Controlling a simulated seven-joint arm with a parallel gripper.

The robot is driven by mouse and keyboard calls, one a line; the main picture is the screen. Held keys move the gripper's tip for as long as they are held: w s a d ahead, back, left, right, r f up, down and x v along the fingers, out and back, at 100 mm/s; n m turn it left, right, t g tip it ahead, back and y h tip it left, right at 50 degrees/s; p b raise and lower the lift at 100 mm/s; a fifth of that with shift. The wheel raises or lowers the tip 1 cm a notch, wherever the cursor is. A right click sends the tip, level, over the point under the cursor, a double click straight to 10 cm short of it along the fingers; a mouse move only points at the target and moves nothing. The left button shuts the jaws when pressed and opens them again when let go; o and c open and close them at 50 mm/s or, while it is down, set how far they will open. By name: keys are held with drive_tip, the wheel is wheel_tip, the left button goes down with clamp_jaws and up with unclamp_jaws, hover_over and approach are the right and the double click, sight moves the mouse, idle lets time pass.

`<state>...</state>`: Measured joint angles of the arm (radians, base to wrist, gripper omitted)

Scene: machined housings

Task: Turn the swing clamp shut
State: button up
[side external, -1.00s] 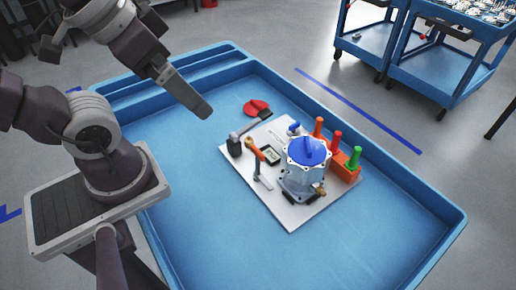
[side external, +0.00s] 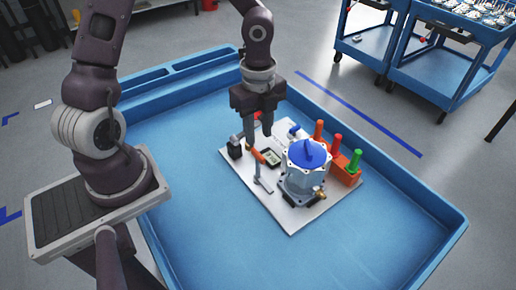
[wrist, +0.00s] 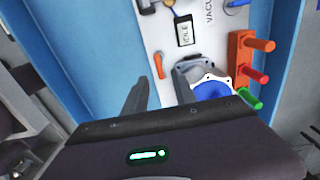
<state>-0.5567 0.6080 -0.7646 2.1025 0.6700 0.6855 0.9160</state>
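An orange-handled lever (side external: 257,156), which looks like the swing clamp, is on the white plate (side external: 290,222), left of the housing (side external: 303,180) with its blue lid (side external: 306,153). In the wrist view the orange handle (wrist: 158,66) shows just beyond the fingertips. My gripper (side external: 258,140) points down above the lever and hides part of it. I cannot tell whether a finger touches the handle.
A small display reading IDLE (wrist: 184,30) lies close to the lever. A black block (side external: 234,148) is left of it. An orange stand with red and green pegs (side external: 347,162) is right of the housing. The blue tray floor (side external: 210,225) is clear in front.

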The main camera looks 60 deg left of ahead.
sight(258, 153)
wheel_tip(258, 153, down, 6)
drive_tip(key=shift+f, duration=0.25)
clamp_jaws()
